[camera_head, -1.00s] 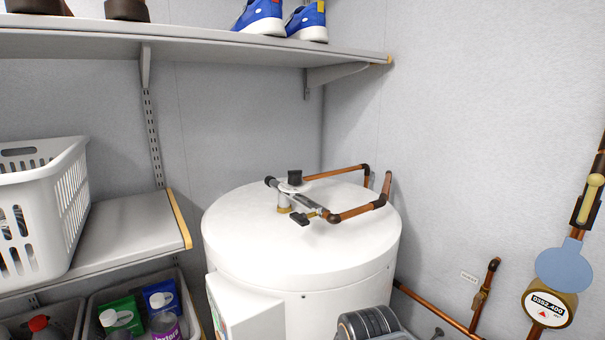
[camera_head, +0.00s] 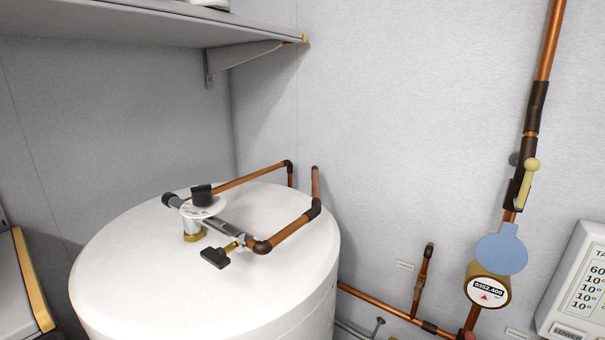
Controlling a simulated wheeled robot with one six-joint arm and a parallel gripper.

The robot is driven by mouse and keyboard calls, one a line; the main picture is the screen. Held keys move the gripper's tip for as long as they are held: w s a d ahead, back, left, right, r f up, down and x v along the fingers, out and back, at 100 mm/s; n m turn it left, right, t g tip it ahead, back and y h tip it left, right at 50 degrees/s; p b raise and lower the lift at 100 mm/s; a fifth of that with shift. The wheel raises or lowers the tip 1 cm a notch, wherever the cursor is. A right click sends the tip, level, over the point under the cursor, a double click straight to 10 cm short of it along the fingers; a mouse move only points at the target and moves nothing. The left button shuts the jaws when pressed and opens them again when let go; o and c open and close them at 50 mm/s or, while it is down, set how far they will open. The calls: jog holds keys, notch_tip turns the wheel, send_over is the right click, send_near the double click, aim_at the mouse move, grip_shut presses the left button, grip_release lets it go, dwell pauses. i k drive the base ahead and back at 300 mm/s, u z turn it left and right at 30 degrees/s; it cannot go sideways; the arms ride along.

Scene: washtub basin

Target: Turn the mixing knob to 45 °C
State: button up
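The mixing knob (camera_head: 202,195) is a black upright handle over a white round dial (camera_head: 204,208). It sits on the valve on top of the white cylindrical tank (camera_head: 130,255), left of centre. The dial's markings are too small to read, so its setting cannot be told. A second black handle (camera_head: 216,258) sits lower on the same fitting, in front of the dial. My gripper is not in view.
Copper pipes (camera_head: 292,232) run from the valve to the tank's right rim. A grey shelf (camera_head: 150,22) overhangs at upper left. On the right wall are a yellow lever (camera_head: 528,184), a round meter (camera_head: 488,291) and a white panel (camera_head: 580,285). The space above the tank is clear.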

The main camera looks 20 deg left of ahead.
aim_at(202, 195)
jog(key=z, duration=1)
jog(key=k, duration=0.6)
jog(key=u, duration=1.2)
